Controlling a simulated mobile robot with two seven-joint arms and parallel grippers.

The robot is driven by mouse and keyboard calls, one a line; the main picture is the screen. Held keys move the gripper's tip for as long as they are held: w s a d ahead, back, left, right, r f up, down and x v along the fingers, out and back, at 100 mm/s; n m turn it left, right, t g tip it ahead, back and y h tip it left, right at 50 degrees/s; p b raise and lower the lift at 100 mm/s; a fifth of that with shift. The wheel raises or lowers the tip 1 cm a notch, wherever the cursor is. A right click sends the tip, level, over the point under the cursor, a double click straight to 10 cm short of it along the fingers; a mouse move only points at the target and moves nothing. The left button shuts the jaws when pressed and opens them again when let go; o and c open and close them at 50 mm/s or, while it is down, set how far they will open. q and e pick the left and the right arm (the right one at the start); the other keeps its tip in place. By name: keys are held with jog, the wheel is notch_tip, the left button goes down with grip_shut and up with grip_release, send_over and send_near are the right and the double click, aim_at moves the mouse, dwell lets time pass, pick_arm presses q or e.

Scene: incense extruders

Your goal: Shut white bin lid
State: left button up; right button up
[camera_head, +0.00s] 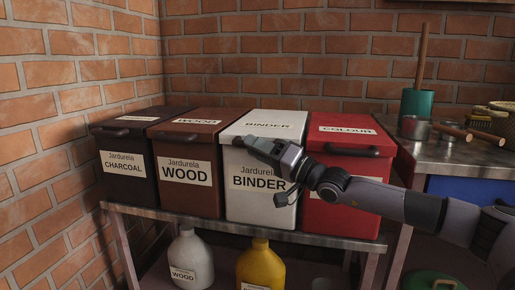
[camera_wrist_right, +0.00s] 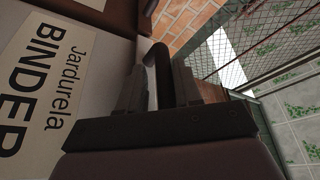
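The white bin (camera_head: 262,185), labelled BINDER, stands between the brown and red bins. Its white lid (camera_head: 262,122) looks level on top, in line with the lids beside it. My right gripper (camera_head: 258,145) is at the lid's front edge and covers the handle in the head view. In the right wrist view, the dark curved handle (camera_wrist_right: 158,62) sits between the two fingers of the right gripper (camera_wrist_right: 158,88), which lie close on both sides of it. The white bin's front (camera_wrist_right: 75,80) with its label fills the left of that view. My left gripper is not in view.
A black bin (camera_head: 125,170) and a brown bin (camera_head: 188,180) stand left, and a red bin (camera_head: 345,175) stands right under my right arm. A metal table (camera_head: 465,150) with a green mortar (camera_head: 416,105) is further right. Bottles (camera_head: 260,268) stand on the lower shelf.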

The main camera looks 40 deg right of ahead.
jog(key=shift+s+d+f, duration=0.1)
jog(key=shift+f, duration=0.2)
jog(key=shift+s+d, duration=0.1)
jog(key=shift+s, duration=0.1)
jog(key=v, duration=0.6)
jog(key=shift+s, duration=0.2)
jog(key=shift+r, duration=0.15)
